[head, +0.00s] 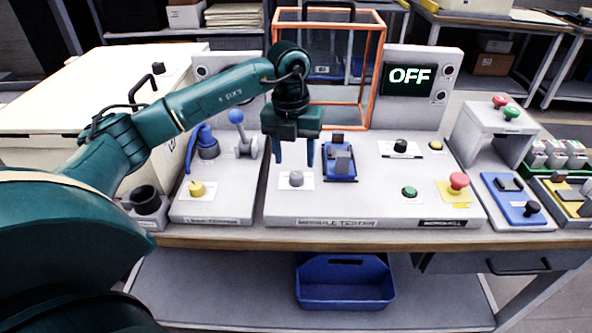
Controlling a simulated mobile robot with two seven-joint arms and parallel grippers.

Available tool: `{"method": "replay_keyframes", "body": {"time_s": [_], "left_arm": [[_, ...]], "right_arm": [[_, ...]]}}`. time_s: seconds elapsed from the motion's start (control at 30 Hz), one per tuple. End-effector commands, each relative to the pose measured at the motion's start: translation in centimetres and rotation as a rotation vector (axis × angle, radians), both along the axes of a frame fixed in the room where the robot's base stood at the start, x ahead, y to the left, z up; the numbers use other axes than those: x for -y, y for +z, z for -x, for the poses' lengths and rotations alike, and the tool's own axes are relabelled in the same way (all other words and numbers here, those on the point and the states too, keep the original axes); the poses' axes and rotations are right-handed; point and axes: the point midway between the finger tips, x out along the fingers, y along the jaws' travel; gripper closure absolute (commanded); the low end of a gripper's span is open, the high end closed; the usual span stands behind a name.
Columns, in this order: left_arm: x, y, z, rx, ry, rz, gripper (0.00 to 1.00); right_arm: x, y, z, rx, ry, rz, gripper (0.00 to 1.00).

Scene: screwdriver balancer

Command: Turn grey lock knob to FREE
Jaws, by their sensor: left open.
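The grey knob (296,179) sits on a white label plate near the front left of the white panel marked MODULE TESTER (375,205). Any lettering on its label is too small to read, so I cannot tell its setting. My left gripper (295,163) points down with its two blue fingers apart. The fingertips show just above and behind the knob in the picture, one to each side; I cannot tell whether they touch it. Nothing shows between the fingers. My right gripper is not in view.
A blue fixture with a grey block (342,162) stands close right of the gripper. A red mushroom button (458,181), green button (409,191) and black knob (400,146) lie further right. A screen (409,77) reads OFF. An orange frame (379,60) stands behind. A yellow knob (197,188) is left.

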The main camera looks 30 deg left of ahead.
Motion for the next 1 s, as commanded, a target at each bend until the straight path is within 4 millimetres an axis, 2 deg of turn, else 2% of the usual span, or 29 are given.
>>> {"method": "replay_keyframes", "body": {"time_s": [0.1,0.3,0.67,1.0], "left_arm": [[0.1,-2.3,0.0,-0.004,0.000,0.001,0.48],[0.2,-4.4,-0.1,-0.001,0.000,0.003,0.48],[0.3,-4.9,-0.1,0.001,-0.001,0.002,0.48],[0.3,-4.9,-0.1,0.001,-0.001,0.002,0.75]], "right_arm": [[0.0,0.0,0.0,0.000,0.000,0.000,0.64],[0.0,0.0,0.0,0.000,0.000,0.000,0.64],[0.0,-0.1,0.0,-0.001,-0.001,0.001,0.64],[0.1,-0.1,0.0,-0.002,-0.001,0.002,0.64]]}}
